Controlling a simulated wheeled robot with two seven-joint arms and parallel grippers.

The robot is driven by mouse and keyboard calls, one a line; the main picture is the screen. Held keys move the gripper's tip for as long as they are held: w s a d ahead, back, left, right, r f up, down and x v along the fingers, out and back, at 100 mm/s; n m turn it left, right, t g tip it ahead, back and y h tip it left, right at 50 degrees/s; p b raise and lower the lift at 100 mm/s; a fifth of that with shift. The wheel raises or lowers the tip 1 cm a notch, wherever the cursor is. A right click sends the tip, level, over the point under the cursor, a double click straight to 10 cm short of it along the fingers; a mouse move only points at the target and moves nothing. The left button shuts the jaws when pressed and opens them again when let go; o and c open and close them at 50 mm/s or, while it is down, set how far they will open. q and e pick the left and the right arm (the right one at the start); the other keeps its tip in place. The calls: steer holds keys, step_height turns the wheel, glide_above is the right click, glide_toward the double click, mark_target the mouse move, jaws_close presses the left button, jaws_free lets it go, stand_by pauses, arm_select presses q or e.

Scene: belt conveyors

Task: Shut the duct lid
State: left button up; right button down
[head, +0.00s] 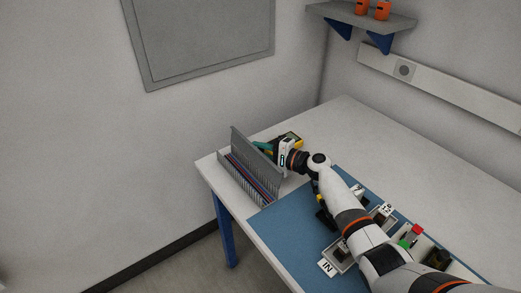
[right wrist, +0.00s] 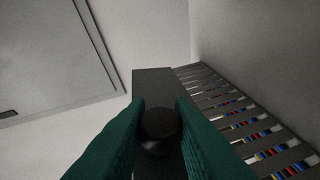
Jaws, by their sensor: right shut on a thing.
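The grey slotted wire duct (head: 242,182) lies along the left end of the table, with coloured wires inside. Its lid (head: 248,149) stands raised and steeply tilted along the duct's far side, so the duct is open. In the right wrist view the lid (right wrist: 150,84) shows as a dark strip beside the duct's slotted wall (right wrist: 235,108). My right gripper (head: 263,147) is behind the lid in the head view. Its green fingers (right wrist: 159,130) are shut on a round black knob (right wrist: 159,125) on the lid. My left gripper is not in view.
A blue mat (head: 283,232) covers the table's front, with small trays, an IN label (head: 328,267), and red and green items under or beside my right arm. The far part of the white table (head: 365,130) is clear. A wall shelf (head: 345,14) hangs above.

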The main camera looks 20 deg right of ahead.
mark_target(254, 151)
steer(key=shift+a+r+n, duration=0.1)
steer(key=shift+r+n, duration=0.15)
steer(key=shift+n, duration=0.05)
steer(key=shift+s+a+r+n+h+p, duration=0.15)
steer(key=shift+a+r+n+h+p, duration=0.3)
steer(key=shift+n+h+p, duration=0.45)
steer(key=shift+s+a+r+n+g+h+p, duration=0.1)
steer(key=shift+a+r+n+g+h+p, duration=0.1)
steer(key=shift+a+n+p, duration=0.25)
steer(key=shift+s+a+r+n+g+h+p, duration=0.15)
steer(key=shift+n+h+p, duration=0.1)
steer(key=shift+n, duration=0.4)
steer(key=a+n+h+p, duration=0.1)
steer(key=n+p, duration=0.1)
steer(key=s+a+f+n+t+h+p, duration=0.1)
steer(key=n+h+p, duration=0.1)
steer(key=p, duration=0.1)
steer(key=a+n+h+p, duration=0.1)
steer(key=a+n+p, duration=0.1)
steer(key=p, duration=0.1)
steer(key=shift+s+f+n+h, duration=0.15)
steer(key=shift+f+n+h, duration=0.15)
steer(key=shift+n, duration=0.1)
steer(key=shift+s+a+f+n+t+h, duration=0.1)
steer(key=shift+a+f+n+t+h, duration=0.3)
steer(key=shift+n, duration=0.3)
steer(key=shift+s+f+n+h, duration=0.1)
steer(key=shift+f+n+h, duration=0.35)
steer(key=shift+n, duration=0.15)
steer(key=shift+a, duration=0.1)
